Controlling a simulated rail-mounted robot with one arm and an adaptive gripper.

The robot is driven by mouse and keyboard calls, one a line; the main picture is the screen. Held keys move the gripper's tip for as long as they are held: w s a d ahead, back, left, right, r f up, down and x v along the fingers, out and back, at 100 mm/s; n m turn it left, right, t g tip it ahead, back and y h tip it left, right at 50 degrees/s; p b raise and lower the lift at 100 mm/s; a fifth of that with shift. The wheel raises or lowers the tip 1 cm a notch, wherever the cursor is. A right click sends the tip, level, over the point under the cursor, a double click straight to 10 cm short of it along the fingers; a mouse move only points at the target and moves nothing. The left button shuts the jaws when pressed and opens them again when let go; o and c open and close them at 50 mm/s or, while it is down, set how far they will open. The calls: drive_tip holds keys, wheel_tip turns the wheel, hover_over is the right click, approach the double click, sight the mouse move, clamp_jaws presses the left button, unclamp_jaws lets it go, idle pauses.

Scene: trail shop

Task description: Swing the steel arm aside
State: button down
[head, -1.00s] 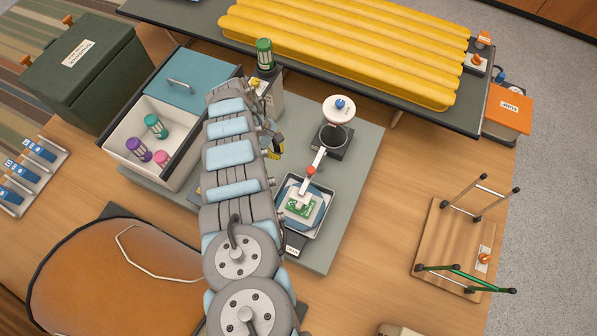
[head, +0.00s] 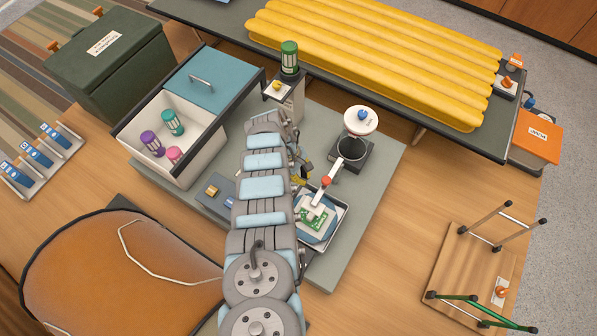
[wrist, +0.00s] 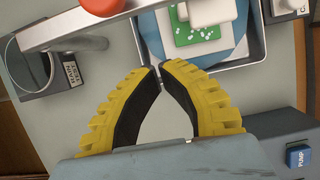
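The steel arm (head: 335,166) runs from a dark stand with a white disc and blue knob to a white block (head: 317,197) over a tray (head: 337,237). A red knob (head: 326,181) sits along it. The wrist view shows the arm (wrist: 60,36) crossing the upper left, with the red knob (wrist: 101,5) at the top edge. My gripper (wrist: 160,69) has yellow fingers with black pads, their tips nearly meeting and nothing between them. It is apart from the arm in that picture. In the head view my gripper (head: 301,178) is partly hidden, left of the red knob.
A green board (wrist: 204,27) lies in the tray under the white block. A blue PUMP button (wrist: 299,156) shows at lower right. A white bin (head: 150,171) with several canisters stands left; a yellow pad (head: 375,60) lies behind. Bare mat (head: 377,180) is right of the arm.

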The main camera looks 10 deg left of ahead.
sight(327, 182)
drive_tip(key=shift+s+d+r+p, duration=0.1)
drive_tip(key=shift+s+d+p, duration=0.25)
drive_tip(key=shift+d, duration=0.5)
drive_tip(key=shift+s+d+r+p, duration=0.1)
drive_tip(key=shift+s+d+p, duration=0.25)
drive_tip(key=shift+d, duration=0.5)
drive_tip(key=shift+s, duration=0.15)
drive_tip(key=shift+s+r+p, duration=0.1)
drive_tip(key=shift+p, duration=0.45)
